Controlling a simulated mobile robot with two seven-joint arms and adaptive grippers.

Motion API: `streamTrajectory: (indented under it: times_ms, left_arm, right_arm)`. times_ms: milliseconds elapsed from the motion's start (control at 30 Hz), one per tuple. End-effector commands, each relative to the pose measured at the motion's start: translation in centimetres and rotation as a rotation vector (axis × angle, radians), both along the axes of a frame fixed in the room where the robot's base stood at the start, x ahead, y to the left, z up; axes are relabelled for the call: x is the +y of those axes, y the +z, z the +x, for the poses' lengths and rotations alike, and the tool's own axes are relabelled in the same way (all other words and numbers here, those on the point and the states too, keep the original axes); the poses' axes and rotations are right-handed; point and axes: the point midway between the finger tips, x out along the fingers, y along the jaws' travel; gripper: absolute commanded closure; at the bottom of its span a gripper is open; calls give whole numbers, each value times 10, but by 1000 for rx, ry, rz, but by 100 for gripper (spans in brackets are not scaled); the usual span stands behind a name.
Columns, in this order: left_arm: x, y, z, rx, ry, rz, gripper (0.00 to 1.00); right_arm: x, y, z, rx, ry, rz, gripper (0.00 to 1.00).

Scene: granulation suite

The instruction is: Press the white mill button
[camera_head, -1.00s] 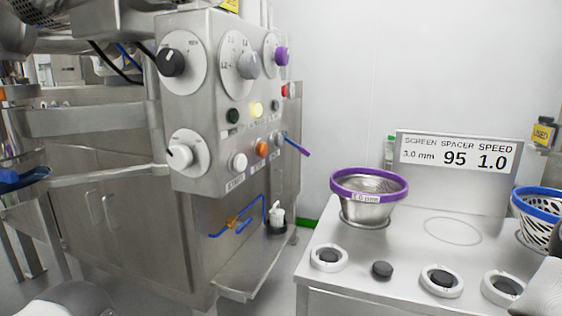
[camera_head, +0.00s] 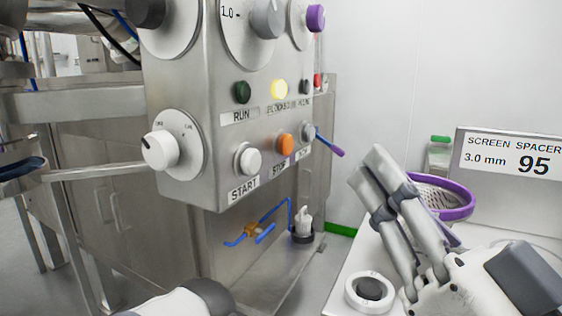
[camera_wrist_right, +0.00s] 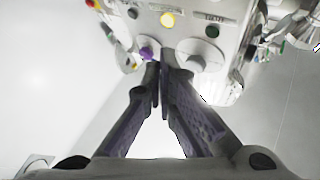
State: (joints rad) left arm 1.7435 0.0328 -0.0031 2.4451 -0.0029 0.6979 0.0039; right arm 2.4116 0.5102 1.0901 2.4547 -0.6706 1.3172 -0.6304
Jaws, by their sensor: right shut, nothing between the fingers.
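A white button (camera_head: 247,158) sits above the START label, low on the steel control panel (camera_head: 210,140). An orange button (camera_head: 286,144) marked STOP is to its right. My right gripper (camera_head: 366,166) is to the right of the panel, its fingers together, empty and pointing up and left. It is clear of the white button in the picture. In the right wrist view the shut fingers (camera_wrist_right: 159,66) point toward the panel (camera_wrist_right: 185,12); I cannot make out the white button there. My left gripper is not in view.
A white dial (camera_head: 161,150) is left of the button. Green (camera_head: 242,92) and yellow (camera_head: 279,90) lights are above. A purple-handled lever (camera_head: 330,145) sticks out at right. The bench (camera_head: 345,278) holds a purple-rimmed sieve (camera_head: 458,199) partly behind my right gripper.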

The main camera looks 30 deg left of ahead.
Motion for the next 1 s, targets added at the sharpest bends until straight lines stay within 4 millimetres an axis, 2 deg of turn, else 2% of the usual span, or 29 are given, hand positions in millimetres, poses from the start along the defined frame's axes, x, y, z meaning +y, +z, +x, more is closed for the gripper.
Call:
streamTrajectory:
  times_ms: [400, 800, 1000]
  left_arm:
    - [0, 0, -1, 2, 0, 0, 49]
    - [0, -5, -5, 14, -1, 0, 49]
    - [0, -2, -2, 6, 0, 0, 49]
  right_arm:
    - [4, 2, 0, -5, 0, 3, 100]
    - [59, 0, 2, -3, 1, 2, 100]
    - [81, 2, 2, -6, 0, 1, 100]
